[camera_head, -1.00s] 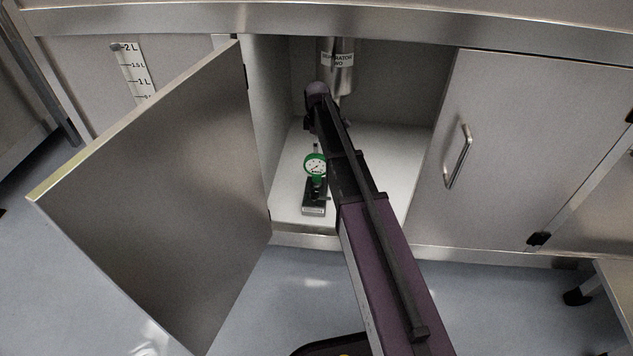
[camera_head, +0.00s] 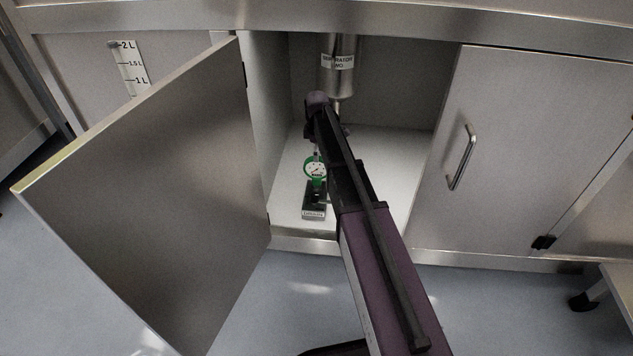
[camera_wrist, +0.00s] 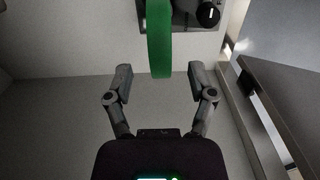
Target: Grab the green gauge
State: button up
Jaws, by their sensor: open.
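The green gauge (camera_head: 316,168) has a round white dial with a green rim. It stands upright on a dark base with a label, on the white floor inside the open cabinet. In the wrist view its green rim (camera_wrist: 159,40) shows edge-on at the top centre. My gripper (camera_wrist: 160,80) is open and empty, with one finger on each side of the line to the green rim. The rim's lower end comes level with the fingertips, and neither finger is seen touching it. In the head view my arm hides the gripper's fingers and the area right of the gauge.
The left cabinet door (camera_head: 150,190) stands open toward me. The right door (camera_head: 515,150) with a bar handle is closed. A metal cylinder (camera_head: 338,75) with a label hangs at the back of the cabinet. The cabinet floor (camera_head: 385,165) is clear on the right.

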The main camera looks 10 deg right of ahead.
aim_at(316, 171)
jog(key=shift+f+b, duration=2.3)
jog(key=shift+f, duration=0.15)
grip_shut()
